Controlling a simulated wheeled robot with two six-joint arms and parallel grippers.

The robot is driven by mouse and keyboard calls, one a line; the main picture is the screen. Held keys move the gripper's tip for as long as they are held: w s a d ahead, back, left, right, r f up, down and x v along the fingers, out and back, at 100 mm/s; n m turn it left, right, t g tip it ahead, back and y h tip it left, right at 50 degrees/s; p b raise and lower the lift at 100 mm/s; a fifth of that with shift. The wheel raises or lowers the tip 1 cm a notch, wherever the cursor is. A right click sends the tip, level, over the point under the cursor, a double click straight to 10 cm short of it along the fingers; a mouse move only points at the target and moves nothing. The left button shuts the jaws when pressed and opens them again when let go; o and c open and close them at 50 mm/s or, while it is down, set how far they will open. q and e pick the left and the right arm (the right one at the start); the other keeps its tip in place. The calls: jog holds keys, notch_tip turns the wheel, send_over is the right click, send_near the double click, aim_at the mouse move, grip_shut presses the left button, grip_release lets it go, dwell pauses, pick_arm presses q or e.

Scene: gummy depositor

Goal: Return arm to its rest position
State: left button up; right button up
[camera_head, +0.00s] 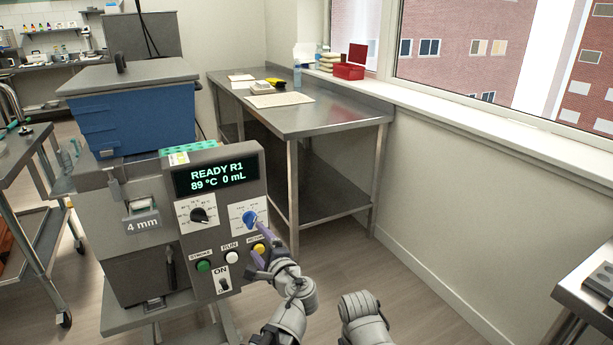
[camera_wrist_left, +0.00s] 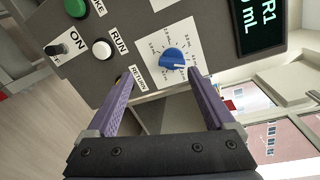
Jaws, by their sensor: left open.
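The depositor's control panel (camera_head: 225,222) faces me, with a lit display (camera_head: 210,176) reading READY R1, 89 °C, 0 mL. My left gripper (camera_head: 256,240) is open and empty in front of the panel's right side. Its purple fingers are near the blue knob (camera_head: 250,218) and the yellow RETURN button (camera_head: 258,249). In the left wrist view, the blue knob (camera_wrist_left: 173,60) shows between and beyond the open fingertips (camera_wrist_left: 163,74). I cannot tell how close the fingers are to the panel. My right gripper is not in view.
A green button (camera_head: 203,266), a white RUN button (camera_head: 232,257) and an ON switch (camera_head: 224,284) sit low on the panel. A steel table (camera_head: 310,118) stands behind, by the window. Another table (camera_head: 590,290) is at the right edge. Floor between them is clear.

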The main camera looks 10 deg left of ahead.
pick_arm(q)
jog(key=s+d+r+n+g+h+p, duration=0.1)
jog(key=s+d+n+g+h+p, duration=0.3)
jog(key=s+p, duration=0.5)
jog(key=s+d+r+n+g+h+p, duration=0.2)
jog(key=s+d+n+g+h+p, duration=0.3)
jog(key=s+d+g+p, duration=0.4)
jog(key=shift+s+d+n+p, duration=0.7)
jog(key=shift+s+d+p, duration=0.1)
jog(key=shift+d+p, duration=0.2)
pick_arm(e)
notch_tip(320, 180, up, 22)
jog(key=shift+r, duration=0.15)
